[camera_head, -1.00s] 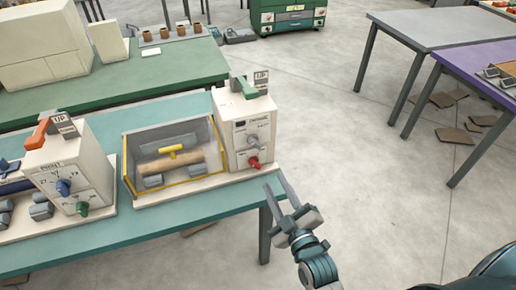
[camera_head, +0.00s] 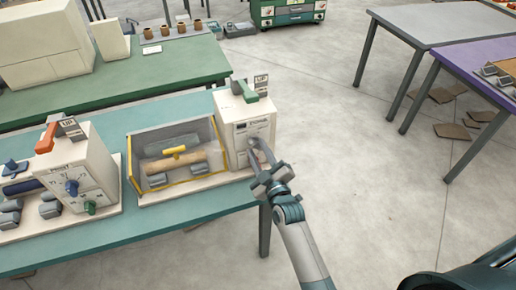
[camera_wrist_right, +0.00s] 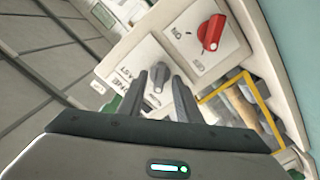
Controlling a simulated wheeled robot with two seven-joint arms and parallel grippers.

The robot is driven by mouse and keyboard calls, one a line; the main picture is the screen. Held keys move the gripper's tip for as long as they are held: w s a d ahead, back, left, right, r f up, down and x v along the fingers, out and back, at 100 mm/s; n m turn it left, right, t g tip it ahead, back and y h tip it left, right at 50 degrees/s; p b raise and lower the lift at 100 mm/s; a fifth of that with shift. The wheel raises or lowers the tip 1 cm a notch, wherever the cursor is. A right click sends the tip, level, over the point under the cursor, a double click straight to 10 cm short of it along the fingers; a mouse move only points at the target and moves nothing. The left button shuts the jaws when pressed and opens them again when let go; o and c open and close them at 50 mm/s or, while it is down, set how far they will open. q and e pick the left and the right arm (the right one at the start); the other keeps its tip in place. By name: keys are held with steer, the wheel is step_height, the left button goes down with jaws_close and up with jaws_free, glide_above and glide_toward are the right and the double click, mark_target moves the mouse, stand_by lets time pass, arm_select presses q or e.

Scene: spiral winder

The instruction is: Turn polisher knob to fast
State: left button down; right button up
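A white machine (camera_head: 232,120) stands at the right end of the teal table, with a grey knob and a red knob on its panel. In the right wrist view the grey knob (camera_wrist_right: 158,82) sits on a white plate with lettering that seems to read FAST. The red knob (camera_wrist_right: 211,33) is on the neighbouring plate. My right gripper (camera_wrist_right: 158,85) is open, its two fingers pointing at the panel on either side of the grey knob; contact cannot be told. In the head view my right gripper (camera_head: 262,160) hides most of the panel's knobs. My left gripper is not in view.
A yellow-edged clear case (camera_head: 177,160) with a roller adjoins the machine on the left. Another white machine (camera_head: 78,170) with blue and green knobs stands farther left on the teal table (camera_head: 180,222).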

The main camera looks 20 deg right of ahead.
steer(key=shift+w, duration=0.2)
jaws_close()
